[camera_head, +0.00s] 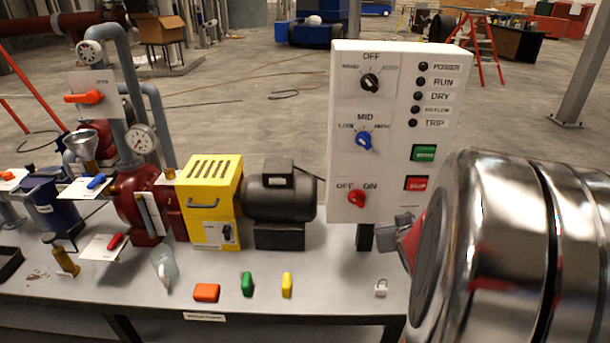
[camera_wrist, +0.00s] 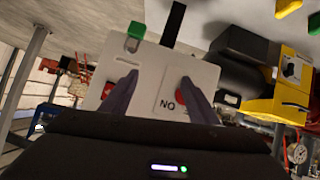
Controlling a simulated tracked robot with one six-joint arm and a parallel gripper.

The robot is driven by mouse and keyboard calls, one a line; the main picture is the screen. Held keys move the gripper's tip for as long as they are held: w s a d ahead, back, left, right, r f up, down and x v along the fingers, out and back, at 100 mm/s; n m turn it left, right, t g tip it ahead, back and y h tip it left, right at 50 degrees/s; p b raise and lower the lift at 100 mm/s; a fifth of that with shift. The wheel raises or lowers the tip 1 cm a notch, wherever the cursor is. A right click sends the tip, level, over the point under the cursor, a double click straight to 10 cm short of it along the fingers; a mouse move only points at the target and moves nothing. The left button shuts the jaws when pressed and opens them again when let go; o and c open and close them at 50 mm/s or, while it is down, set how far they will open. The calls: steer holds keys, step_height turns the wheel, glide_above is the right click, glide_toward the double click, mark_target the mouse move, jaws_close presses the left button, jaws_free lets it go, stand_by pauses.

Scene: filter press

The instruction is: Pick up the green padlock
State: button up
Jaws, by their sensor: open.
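A small thing with a green body and a greyish part, apparently the green padlock (camera_wrist: 135,31), shows upside down in the wrist view, near the panel's black post. Nothing is held.
The control panel (camera_head: 347,202) stands close behind my gripper. Yellow (camera_head: 287,285), green (camera_head: 247,284) and orange (camera_head: 206,292) blocks lie left of the padlock shape. A black motor (camera_head: 280,196) and yellow housing (camera_head: 211,206) stand behind them. The table (camera_head: 335,292) is bare around the padlock shape.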

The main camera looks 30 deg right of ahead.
steer(key=s+d+f+m+t, duration=0.1)
steer(key=s+d+f+t, duration=0.1)
steer(key=s+d+f, duration=0.3)
steer(key=shift+s+d+f, duration=0.3)
steer(key=shift+s+d, duration=0.35)
steer(key=shift+d, duration=0.35)
steer(key=x, duration=0.8)
steer(key=shift+w+d, duration=0.15)
steer(key=shift+w, duration=0.15)
steer(key=shift+f, duration=0.1)
steer(key=x, duration=0.5)
steer(key=shift+f, duration=0.1)
